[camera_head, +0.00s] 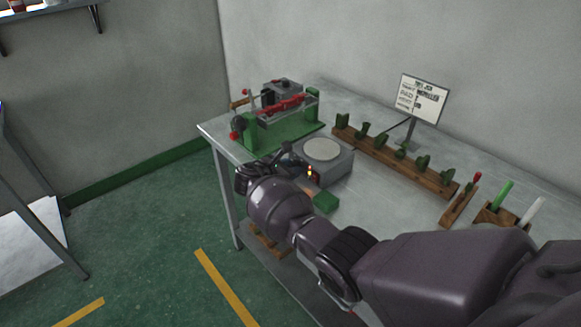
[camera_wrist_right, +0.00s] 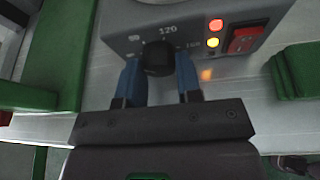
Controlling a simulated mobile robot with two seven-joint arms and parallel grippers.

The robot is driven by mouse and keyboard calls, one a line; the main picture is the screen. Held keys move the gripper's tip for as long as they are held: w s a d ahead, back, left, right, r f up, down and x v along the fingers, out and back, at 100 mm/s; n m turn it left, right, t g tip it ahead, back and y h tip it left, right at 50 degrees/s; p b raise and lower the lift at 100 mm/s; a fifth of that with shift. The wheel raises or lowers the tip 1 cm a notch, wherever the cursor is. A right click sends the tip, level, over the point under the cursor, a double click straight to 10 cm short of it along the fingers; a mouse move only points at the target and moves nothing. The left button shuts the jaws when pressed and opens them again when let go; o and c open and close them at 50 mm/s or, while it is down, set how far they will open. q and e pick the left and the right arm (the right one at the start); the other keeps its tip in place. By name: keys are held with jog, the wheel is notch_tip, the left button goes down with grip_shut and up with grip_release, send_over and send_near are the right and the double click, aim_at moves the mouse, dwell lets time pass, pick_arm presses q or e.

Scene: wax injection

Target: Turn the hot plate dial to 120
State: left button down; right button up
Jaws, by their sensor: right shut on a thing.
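The hot plate (camera_head: 338,165) is a grey box with a pale round top, standing on the metal table. In the right wrist view its front face (camera_wrist_right: 190,35) shows a black dial (camera_wrist_right: 157,58) below the printed 120, with other markings on both sides. My right gripper (camera_wrist_right: 160,75) has its blue fingers on either side of the dial and is shut on it. In the head view my right arm covers the dial and much of the gripper (camera_head: 288,160). My left gripper is not in view.
A red rocker switch (camera_wrist_right: 243,40) and small red and yellow lights sit right of the dial. A green block (camera_head: 325,202) lies in front of the hot plate. A green-based machine (camera_head: 270,135) stands behind left; a wooden rack (camera_head: 390,158) stands behind right.

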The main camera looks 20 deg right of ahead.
dwell(0.3)
jog(key=o, duration=0.9)
jog(key=shift+a, duration=0.1)
jog(key=p+v, duration=0.1)
jog(key=v, duration=0.9)
jog(key=shift+s+a+r+p, duration=0.2)
jog(key=shift+s+p, duration=0.1)
jog(key=shift+p, duration=0.1)
